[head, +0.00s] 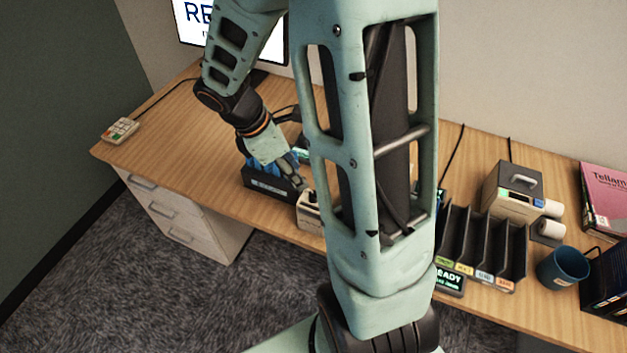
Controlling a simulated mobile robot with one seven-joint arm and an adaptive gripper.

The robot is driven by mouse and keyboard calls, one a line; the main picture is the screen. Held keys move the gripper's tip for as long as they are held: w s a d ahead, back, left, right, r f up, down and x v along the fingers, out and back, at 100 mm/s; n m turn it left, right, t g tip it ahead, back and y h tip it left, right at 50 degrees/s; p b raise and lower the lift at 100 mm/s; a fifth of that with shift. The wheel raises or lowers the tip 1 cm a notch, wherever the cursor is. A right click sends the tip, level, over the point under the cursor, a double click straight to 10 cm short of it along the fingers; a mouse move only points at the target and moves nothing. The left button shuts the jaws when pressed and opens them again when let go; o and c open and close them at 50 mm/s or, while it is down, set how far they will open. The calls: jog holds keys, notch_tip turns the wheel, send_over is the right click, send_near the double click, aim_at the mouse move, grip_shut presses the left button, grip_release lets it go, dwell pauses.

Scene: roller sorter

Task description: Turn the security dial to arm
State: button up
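I cannot make out a dial marked for security in the head view. My gripper (293,178) is at the middle of the desk, pointing down and right. It is close to a dark box (268,189) with blue items in it and a small cream box (308,215) at the desk's front edge. Whether it touches either one cannot be told. The finger gap is too small and dark to read. My own arm hides part of the cream box and the desk behind it.
A cream keypad (119,130) with coloured buttons sits at the desk's left end. At right are a black slotted sorter (484,243), a display reading READY (449,281), a cream boxed device (513,192), paper rolls (550,229) and a blue mug (563,267). The left desktop (165,140) is mostly clear.

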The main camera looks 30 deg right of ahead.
aim_at(313, 194)
jog(key=b+x, duration=0.1)
jog(key=x, duration=0.9)
jog(key=shift+a+f, duration=0.1)
jog(key=shift+c, duration=0.7)
grip_shut()
